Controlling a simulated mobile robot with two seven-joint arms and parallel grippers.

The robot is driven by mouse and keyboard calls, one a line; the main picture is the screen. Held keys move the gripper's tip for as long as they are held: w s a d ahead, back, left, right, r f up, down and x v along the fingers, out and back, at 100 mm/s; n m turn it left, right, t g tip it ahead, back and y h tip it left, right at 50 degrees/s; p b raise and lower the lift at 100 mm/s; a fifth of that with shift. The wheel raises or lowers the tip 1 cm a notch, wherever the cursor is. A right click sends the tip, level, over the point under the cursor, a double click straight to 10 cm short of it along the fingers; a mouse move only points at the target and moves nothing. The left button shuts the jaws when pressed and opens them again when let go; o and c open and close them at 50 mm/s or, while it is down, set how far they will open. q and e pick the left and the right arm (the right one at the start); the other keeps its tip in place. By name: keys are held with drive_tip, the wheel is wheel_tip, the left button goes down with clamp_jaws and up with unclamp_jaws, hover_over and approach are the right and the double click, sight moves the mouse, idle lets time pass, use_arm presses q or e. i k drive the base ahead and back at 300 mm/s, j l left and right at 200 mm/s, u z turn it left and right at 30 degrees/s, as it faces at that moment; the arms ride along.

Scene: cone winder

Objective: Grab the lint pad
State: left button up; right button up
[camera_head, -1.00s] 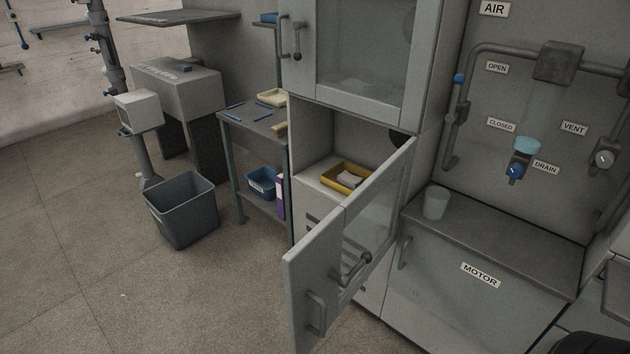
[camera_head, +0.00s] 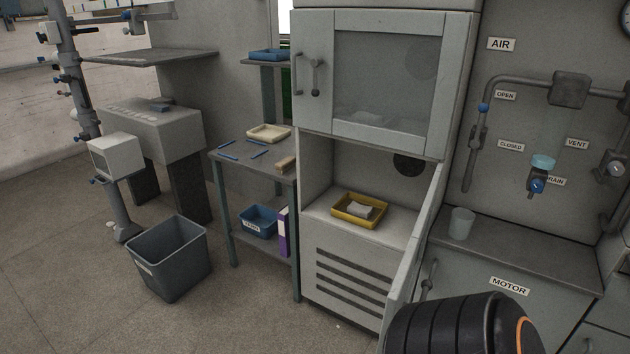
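The lint pad (camera_head: 360,210) looks like a small pale block lying in a yellow tray (camera_head: 343,217). The tray sits on the floor of the open lower compartment of the grey cabinet (camera_head: 312,215). Part of my own arm, black with an orange ring, shows at the bottom right, in front of the motor housing. Neither gripper's fingers are in view, and nothing is seen touching the pad or the tray.
The lower cabinet door (camera_head: 412,262) stands swung open to the right, seen nearly edge-on. The upper glazed door (camera_head: 385,85) is shut. A clear cup (camera_head: 461,223) stands on the right ledge. A grey bin (camera_head: 170,262) and a side table (camera_head: 228,165) stand left.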

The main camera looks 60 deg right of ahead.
sight(356, 209)
drive_tip(key=i+j+z, duration=0.1)
drive_tip(key=i+z, duration=0.25)
drive_tip(key=i, duration=0.2)
drive_tip(key=i+j+z, duration=0.2)
drive_tip(key=i+z, duration=0.15)
drive_tip(key=i, duration=0.15)
drive_tip(key=i+l+z, duration=0.1)
drive_tip(key=i+z, duration=0.5)
drive_tip(key=z, duration=0.15)
drive_tip(key=i+j+z, duration=0.1)
drive_tip(key=i+z, duration=0.3)
drive_tip(key=k+l, duration=0.05)
drive_tip(key=k, duration=0.05)
